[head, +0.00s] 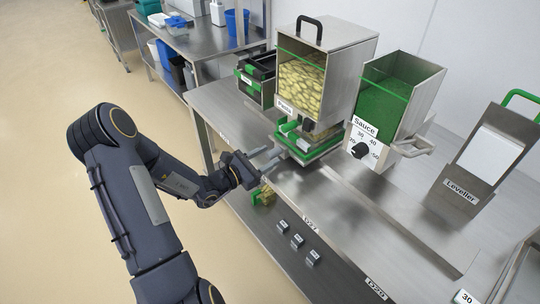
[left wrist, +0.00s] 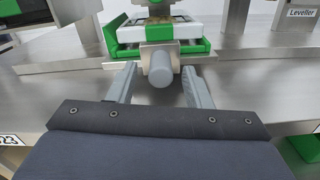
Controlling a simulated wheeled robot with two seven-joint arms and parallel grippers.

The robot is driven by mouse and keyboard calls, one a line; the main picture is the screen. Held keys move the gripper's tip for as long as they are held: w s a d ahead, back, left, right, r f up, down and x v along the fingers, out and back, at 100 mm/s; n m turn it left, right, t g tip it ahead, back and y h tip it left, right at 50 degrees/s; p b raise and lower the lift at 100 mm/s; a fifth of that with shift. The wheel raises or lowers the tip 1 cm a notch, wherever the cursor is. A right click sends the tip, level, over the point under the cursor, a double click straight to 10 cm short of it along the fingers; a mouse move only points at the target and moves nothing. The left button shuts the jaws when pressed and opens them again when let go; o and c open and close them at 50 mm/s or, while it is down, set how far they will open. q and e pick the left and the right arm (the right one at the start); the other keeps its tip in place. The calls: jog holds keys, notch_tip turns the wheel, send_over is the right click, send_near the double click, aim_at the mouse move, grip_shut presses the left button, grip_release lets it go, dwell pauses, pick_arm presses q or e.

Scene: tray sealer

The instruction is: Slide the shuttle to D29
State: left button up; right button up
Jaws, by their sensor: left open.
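The shuttle, a green and white carriage (head: 318,152), stands on the steel counter under the Pasta hopper (head: 301,88). In the left wrist view the shuttle (left wrist: 128,36) is straight ahead, with a grey round handle (left wrist: 162,68) on its near side. My left gripper (head: 270,160) is at the counter's front edge. It is open, its fingers on either side of the handle with gaps showing; it also shows in the left wrist view (left wrist: 160,84). The D29 label (head: 376,288) is on the front edge, lower right. My right gripper is not in view.
The Sauce hopper (head: 397,97) stands right of Pasta, and the Leveller (head: 487,152) is farther right. A D27 label (head: 311,222) is on the front edge. Small grey labelled blocks (head: 297,241) sit on the lower shelf. The counter right of the shuttle looks clear.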

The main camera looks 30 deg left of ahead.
pick_arm(q)
jog(key=shift+x, duration=0.95)
grip_shut()
